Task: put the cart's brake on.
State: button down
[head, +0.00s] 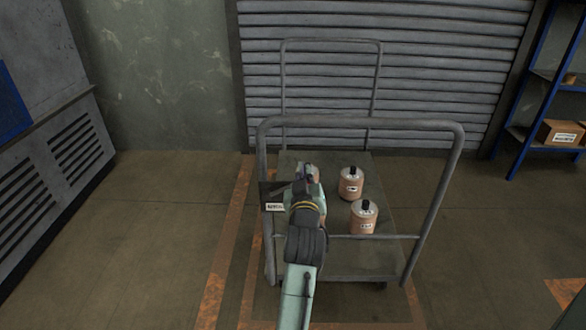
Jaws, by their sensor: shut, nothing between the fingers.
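The cart (352,262) is a grey platform trolley with a tall tube handle at its near end and another at its far end. It stands in front of a shutter. My arm reaches forward from the bottom of the head view, over the left part of the cart. My gripper (309,172) is at the arm's far end, shut and empty, seen over the deck's left side; its fingertips are small and hard to make out. I cannot make out a brake pedal or lever. A dark caster shows under the near edge, and much of the underside is hidden.
Two copper-coloured canisters (351,184) (364,217) stand on the deck. A dark panel with a white label (274,206) is left of my wrist. A blue shelf (520,130) with a cardboard box (561,133) is at right. A vented grey cabinet (75,150) is at left. Floor right of the cart is clear.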

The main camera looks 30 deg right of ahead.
jog(key=shift+s+d+f+m+b, duration=0.15)
jog(key=shift+s+d+f+m, duration=0.1)
jog(key=shift+d+f+m, duration=0.25)
jog(key=shift+s+d+f+m+b, duration=0.15)
jog(key=shift+s+d+f+m, duration=0.15)
jog(key=shift+f+m, duration=0.35)
